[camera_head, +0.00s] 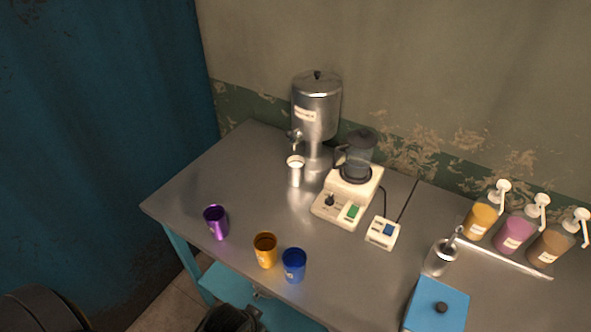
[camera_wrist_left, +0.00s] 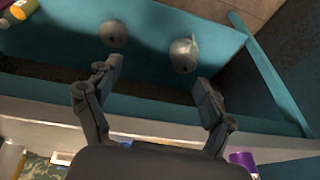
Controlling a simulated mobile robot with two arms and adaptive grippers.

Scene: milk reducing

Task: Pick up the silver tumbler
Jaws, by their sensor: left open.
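The silver tumbler (camera_head: 296,174) stands upright on the steel tabletop under the tap of the metal dispenser, with a pale rim or contents at its top. My left gripper (camera_wrist_left: 156,71) is open and empty in the left wrist view, its two dark fingers spread apart. It faces the teal lower part of the table and is well away from the silver tumbler, which I cannot make out in that view. A dark shape at the bottom edge of the head view seems to be part of my left arm. My right gripper is not in view.
Purple (camera_head: 216,222), orange (camera_head: 265,250) and blue (camera_head: 294,265) cups stand along the front edge. A silver pot (camera_head: 440,258), blue box (camera_head: 437,306) and pump bottles (camera_head: 515,233) are right. The tabletop's left is clear.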

